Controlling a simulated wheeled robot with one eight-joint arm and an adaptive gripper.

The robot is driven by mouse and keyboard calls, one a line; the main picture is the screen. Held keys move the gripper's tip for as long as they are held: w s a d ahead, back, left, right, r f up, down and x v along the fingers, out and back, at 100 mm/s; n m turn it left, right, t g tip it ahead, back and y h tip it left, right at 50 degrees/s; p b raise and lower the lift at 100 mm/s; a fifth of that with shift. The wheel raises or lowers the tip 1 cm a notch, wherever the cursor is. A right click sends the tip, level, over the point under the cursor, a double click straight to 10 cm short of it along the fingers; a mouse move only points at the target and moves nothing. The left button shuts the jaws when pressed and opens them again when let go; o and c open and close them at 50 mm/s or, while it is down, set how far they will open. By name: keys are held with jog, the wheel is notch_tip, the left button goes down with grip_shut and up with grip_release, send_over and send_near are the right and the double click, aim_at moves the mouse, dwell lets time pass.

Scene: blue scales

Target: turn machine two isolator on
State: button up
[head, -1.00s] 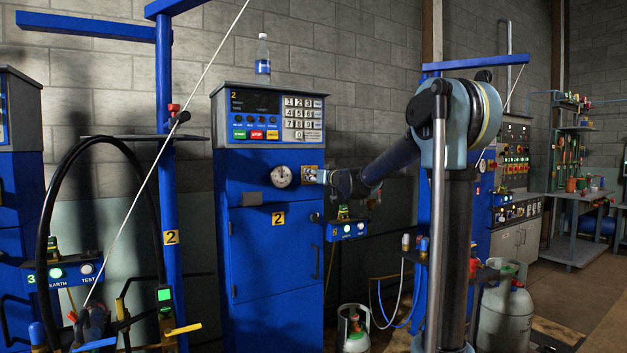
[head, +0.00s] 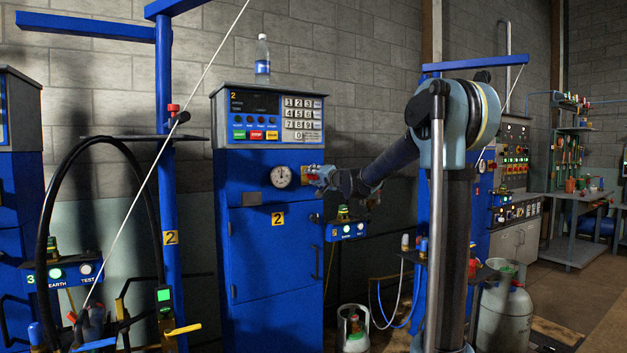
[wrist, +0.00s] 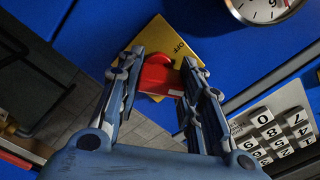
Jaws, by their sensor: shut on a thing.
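The machine two isolator has a red knob (wrist: 160,76) on a yellow plate (wrist: 171,32), on the blue front of machine two (head: 268,218). In the head view the isolator is right of the dial and mostly covered by my gripper (head: 317,177). In the wrist view my gripper (wrist: 160,65) has a finger on each side of the red knob and is shut on it. The word OFF shows on the plate near the right fingertip. An ON mark is not visible, and the knob's exact setting is hard to tell.
A white dial (head: 282,176) sits close left of the isolator. The keypad (head: 302,118) is above. A small blue box with lit buttons (head: 346,231) is below right of my gripper. A water bottle (head: 262,60) stands on the machine's top.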

jog(key=m, duration=0.6)
jog(key=shift+w+d+f+m, duration=0.1)
jog(key=shift+d+f+m, duration=0.05)
jog(key=shift+d+m, duration=0.15)
dwell(0.3)
jog(key=o, duration=1.1)
jog(key=shift+f, duration=0.1)
jog(key=shift+c, duration=0.2)
jog(key=shift+a, duration=0.1)
jog(key=v, duration=1.2)
